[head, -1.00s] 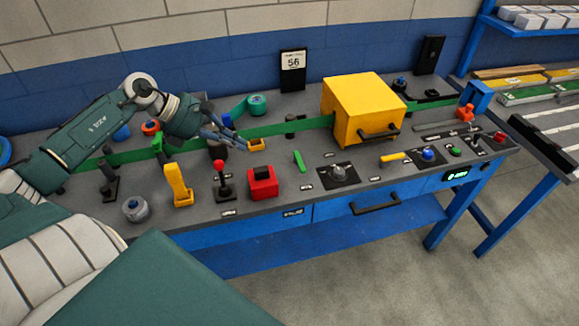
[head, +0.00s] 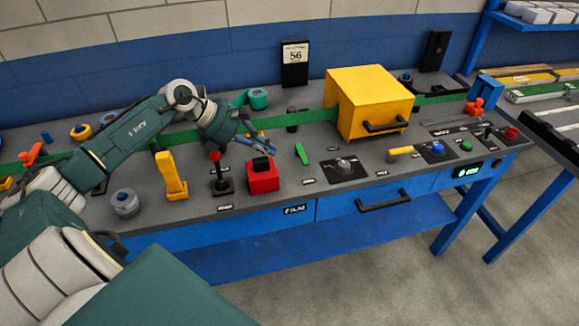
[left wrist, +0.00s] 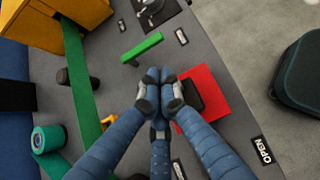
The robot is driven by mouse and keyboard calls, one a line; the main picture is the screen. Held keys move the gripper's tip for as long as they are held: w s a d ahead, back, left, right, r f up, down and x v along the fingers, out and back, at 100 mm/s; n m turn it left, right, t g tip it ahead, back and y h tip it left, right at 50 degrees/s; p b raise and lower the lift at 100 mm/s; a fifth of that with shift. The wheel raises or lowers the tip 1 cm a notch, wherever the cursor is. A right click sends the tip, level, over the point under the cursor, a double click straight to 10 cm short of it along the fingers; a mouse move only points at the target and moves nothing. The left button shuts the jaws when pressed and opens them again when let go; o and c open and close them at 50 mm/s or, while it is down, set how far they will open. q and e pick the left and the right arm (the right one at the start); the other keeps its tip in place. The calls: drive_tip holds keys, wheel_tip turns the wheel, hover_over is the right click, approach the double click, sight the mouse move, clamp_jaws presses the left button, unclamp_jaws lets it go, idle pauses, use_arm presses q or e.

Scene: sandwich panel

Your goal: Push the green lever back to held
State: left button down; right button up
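The green lever (head: 301,153) stands up from the grey panel right of the red block (head: 263,178), tilted in the head view. In the left wrist view the green lever (left wrist: 141,50) lies just ahead of my fingertips, with a small gap. My left gripper (head: 271,152) is above the back of the red block, left of the lever. In the left wrist view the left gripper (left wrist: 160,88) has its blue fingers drawn together with dark tips nearly touching and nothing between them. My right gripper is not in view.
A yellow box (head: 372,100) with a black handle stands behind and right of the lever. A red-topped joystick (head: 218,175) and a yellow lever (head: 171,178) stand on the left. A green strip runs along the panel.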

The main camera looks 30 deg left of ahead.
sight(302, 158)
use_arm(q)
drive_tip(key=b+x, duration=0.1)
drive_tip(key=x, duration=0.7)
drive_tip(key=shift+w+d+f+b, duration=0.2)
drive_tip(key=shift+w+f+b, duration=0.05)
drive_tip(key=shift+b, duration=0.05)
drive_tip(key=shift+w+d+f+b, duration=0.2)
drive_tip(key=shift+d+b, duration=0.35)
drive_tip(key=shift+b, duration=0.25)
drive_tip(key=shift+w+d+r, duration=0.15)
drive_tip(key=shift+w+d, duration=0.05)
drive_tip(key=shift+d, duration=0.2)
drive_tip(key=shift+r, duration=0.1)
